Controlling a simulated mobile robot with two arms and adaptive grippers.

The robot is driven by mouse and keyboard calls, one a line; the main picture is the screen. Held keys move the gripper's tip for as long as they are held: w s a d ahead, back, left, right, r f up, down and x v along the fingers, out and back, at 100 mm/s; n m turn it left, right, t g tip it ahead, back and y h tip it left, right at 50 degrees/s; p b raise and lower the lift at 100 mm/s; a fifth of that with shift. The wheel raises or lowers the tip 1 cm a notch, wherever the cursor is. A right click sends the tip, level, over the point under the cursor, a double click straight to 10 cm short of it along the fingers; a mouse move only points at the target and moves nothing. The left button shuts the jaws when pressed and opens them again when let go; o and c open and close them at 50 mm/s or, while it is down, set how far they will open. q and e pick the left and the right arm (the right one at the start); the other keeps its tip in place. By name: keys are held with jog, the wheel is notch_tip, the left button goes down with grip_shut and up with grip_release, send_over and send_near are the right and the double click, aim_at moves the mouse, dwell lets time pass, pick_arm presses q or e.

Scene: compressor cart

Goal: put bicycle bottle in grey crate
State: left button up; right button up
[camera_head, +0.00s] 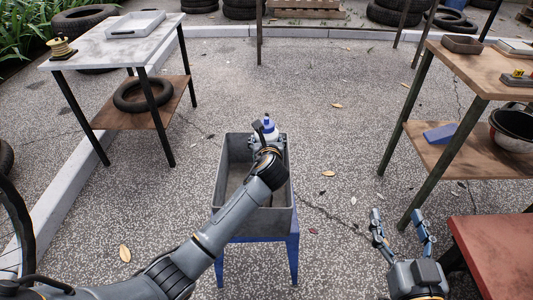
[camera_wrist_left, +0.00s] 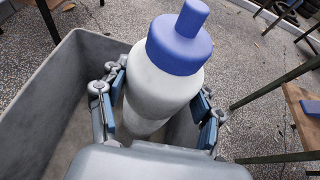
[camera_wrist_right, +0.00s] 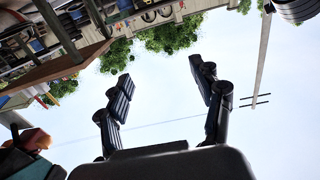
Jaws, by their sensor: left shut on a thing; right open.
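The bicycle bottle is white with a blue cap (camera_head: 269,124). In the left wrist view the bottle (camera_wrist_left: 160,85) stands roughly upright between the fingers of my left gripper (camera_wrist_left: 160,112), which is shut on it. The grey crate (camera_head: 230,158) stands on a blue stand in the middle of the head view. The bottle is inside the crate's outline at its far right end, and its lower part is hidden by my gripper. I cannot tell whether it touches the crate floor. My right gripper (camera_head: 400,226) is open and empty, right of the crate, fingers pointing up.
A marble-topped table (camera_head: 92,47) with a white tray (camera_head: 136,24) stands at the back left. A wooden shelf table (camera_head: 475,68) with a blue wedge (camera_head: 440,133) stands at the right. A red table (camera_head: 497,250) is near my right gripper.

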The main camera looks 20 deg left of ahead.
pick_arm(q)
notch_tip(320, 180, down, 3)
jog(key=shift+f+b, duration=0.2)
jog(key=shift+b, duration=0.7)
pick_arm(e)
notch_tip(320, 180, up, 8)
jog(key=s+t+y, duration=0.1)
jog(key=t+y, duration=0.1)
jog(key=t, duration=0.3)
jog(key=shift+s+a, duration=0.3)
jog(key=shift+a, duration=0.05)
pick_arm(q)
jog(key=shift+f, duration=0.15)
jog(key=o, duration=1.3)
jog(key=shift+f, duration=0.1)
pick_arm(e)
jog(key=shift+f, duration=0.15)
